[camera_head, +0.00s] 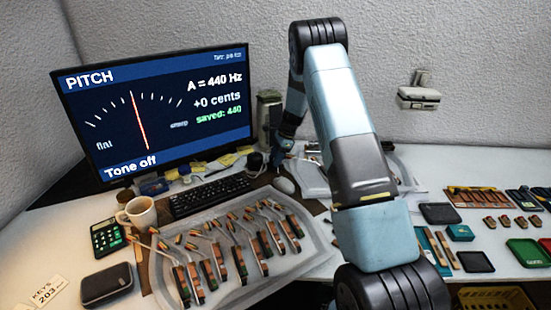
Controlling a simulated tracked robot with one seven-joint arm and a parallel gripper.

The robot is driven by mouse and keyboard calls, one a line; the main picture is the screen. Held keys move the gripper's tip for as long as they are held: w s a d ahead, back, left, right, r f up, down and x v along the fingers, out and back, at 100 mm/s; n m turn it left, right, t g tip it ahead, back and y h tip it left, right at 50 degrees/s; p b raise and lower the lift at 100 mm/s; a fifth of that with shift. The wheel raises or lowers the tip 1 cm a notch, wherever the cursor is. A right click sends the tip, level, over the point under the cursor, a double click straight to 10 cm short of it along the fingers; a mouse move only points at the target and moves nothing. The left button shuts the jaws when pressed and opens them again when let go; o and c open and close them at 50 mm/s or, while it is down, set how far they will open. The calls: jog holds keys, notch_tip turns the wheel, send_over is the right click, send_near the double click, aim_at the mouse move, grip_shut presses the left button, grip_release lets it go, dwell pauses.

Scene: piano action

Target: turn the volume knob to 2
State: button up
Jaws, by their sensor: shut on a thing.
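My arm rises from the lower right, bends at the top and comes down behind the desk's middle. My gripper (280,156) is small and dark at its far end, low beside the right edge of the monitor. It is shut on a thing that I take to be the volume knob. The knob, its scale and its pointer are hidden or too small to make out. The monitor (160,110) shows "PITCH", "A = 440 Hz", "+0 cents", "saved: 440" and "Tone off", with a red needle upright on the dial.
A grey tray (315,262) with several piano hammers fills the front. A calculator (107,237) and dark case (106,284) lie left.

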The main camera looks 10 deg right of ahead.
jog(key=shift+w+r, duration=0.1)
jog(key=shift+w, duration=0.05)
jog(key=n+g, duration=0.1)
jog(key=n, duration=0.2)
jog(key=shift+w+a+n, duration=0.1)
jog(key=shift+w+n, duration=0.05)
jog(key=shift+n, duration=0.15)
jog(key=shift+w+r+n+g+h, duration=0.1)
jog(key=shift+n+g+h, duration=0.45)
jog(key=shift+n, duration=1.25)
jog(key=shift+a+g, duration=0.1)
jog(key=shift+g, duration=0.15)
jog(key=o, duration=0.7)
jog(key=shift+c, duration=0.2)
jog(key=o, duration=0.4)
jog(key=shift+c, duration=0.2)
jog(key=v, duration=1.3)
jog(key=shift+d+r, duration=0.15)
jog(key=shift+d, duration=0.05)
